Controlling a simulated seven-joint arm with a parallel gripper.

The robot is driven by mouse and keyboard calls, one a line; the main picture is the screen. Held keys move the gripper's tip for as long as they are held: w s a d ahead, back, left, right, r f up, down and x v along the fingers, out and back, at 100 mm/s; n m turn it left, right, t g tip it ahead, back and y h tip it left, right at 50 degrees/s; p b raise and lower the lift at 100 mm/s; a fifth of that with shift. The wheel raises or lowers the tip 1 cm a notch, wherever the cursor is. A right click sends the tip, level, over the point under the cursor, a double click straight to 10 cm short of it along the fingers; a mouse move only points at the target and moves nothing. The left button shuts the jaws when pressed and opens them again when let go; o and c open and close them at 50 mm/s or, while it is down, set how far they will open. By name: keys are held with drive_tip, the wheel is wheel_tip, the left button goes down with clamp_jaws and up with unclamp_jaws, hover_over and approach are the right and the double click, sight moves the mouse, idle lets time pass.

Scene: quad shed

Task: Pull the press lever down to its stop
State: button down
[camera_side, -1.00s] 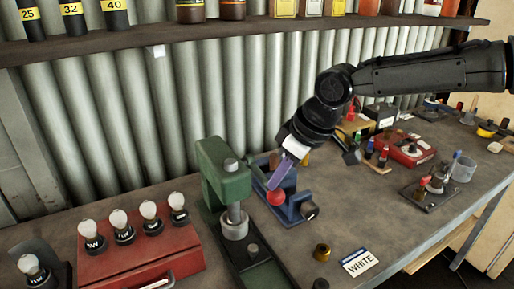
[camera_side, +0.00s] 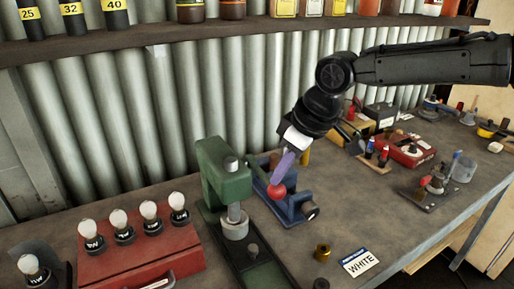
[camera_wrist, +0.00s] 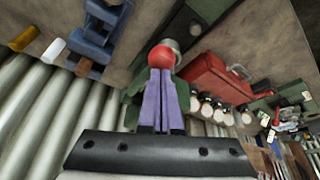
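The green press (camera_side: 222,180) stands on the bench left of my gripper. Its lever ends in a red ball knob (camera_side: 277,192), which hangs to the right of the press body, in front of a blue vise. Most of the lever's rod is hidden. My gripper (camera_side: 281,179) slants down from the upper right, with its purple fingertips at the top of the knob. In the wrist view, the two fingers (camera_wrist: 161,74) lie close together and the red knob (camera_wrist: 161,57) shows just past their tips. They look shut, against or very near the knob rather than around it.
The blue vise (camera_side: 298,208) stands just right of the knob. A red box (camera_side: 145,255) with several bulbs is at the left front. A brass piece (camera_side: 322,252) and a WHITE card (camera_side: 360,263) lie at the front. A shelf (camera_side: 230,30) runs above along the corrugated wall.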

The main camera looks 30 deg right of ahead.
drive_tip(key=shift+w+r, duration=0.2)
drive_tip(key=shift+r, duration=0.65)
drive_tip(key=shift+w+r, duration=0.15)
drive_tip(key=shift+r, duration=0.7)
drive_tip(key=shift+w+r, duration=0.3)
drive_tip(key=shift+r, duration=0.4)
drive_tip(key=shift+w+r, duration=0.3)
drive_tip(key=shift+r, duration=0.4)
wheel_tip(320, 180, up, 8)
drive_tip(key=w, duration=0.1)
drive_tip(key=shift+w+r, duration=0.15)
drive_tip(key=shift+w, duration=0.2)
